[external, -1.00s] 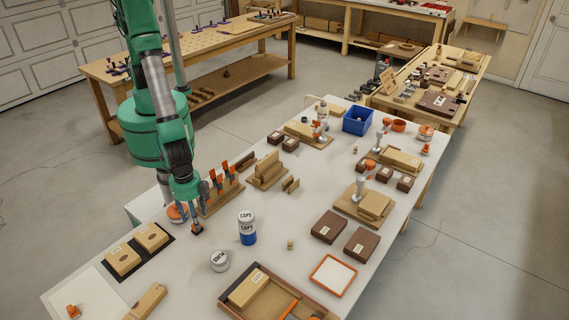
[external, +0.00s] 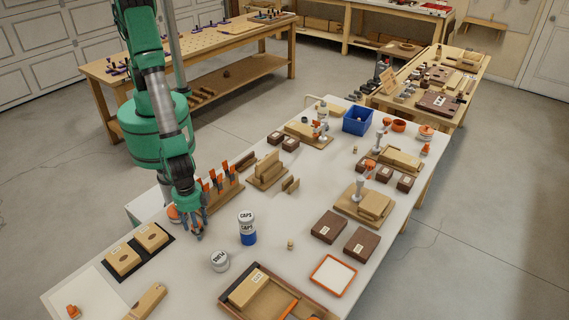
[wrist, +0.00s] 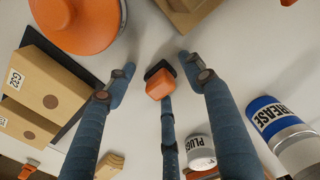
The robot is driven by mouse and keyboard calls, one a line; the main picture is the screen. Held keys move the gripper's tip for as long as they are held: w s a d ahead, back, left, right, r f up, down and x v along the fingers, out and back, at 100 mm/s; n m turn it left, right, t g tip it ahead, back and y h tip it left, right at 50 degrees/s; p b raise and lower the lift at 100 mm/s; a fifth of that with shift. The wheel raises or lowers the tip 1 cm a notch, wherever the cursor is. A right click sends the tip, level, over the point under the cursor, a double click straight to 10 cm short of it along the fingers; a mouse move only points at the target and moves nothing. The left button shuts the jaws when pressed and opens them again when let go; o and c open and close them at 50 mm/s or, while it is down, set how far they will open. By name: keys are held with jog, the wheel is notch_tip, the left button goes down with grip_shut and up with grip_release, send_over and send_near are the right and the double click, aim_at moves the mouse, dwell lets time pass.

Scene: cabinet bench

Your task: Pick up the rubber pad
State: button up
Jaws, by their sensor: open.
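A small orange block with a black piece at its far side (wrist: 160,84) lies on the white bench top; it looks like the rubber pad, though no label shows. My gripper (wrist: 156,68) has its blue fingers spread apart, with the small piece between them. One finger's tip overlaps the near edge of the piece; I cannot tell whether it touches. In the external view my gripper (external: 197,228) is low over the bench, and its fingers mostly hide the piece.
An orange round object (wrist: 75,22) is close on the left. Boxes on a black mat (external: 167,243) stand left. A plugs tin (external: 220,260) and a stacked caps can (external: 247,226) stand right. A wooden rack with orange-handled tools (external: 222,194) is behind.

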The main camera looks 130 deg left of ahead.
dwell(0.4)
jog(key=c, duration=1.3)
jog(key=shift+r, duration=0.15)
notch_tip(320, 180, up, 10)
jog(key=shift+f+p, duration=0.1)
jog(key=shift+p, duration=0.6)
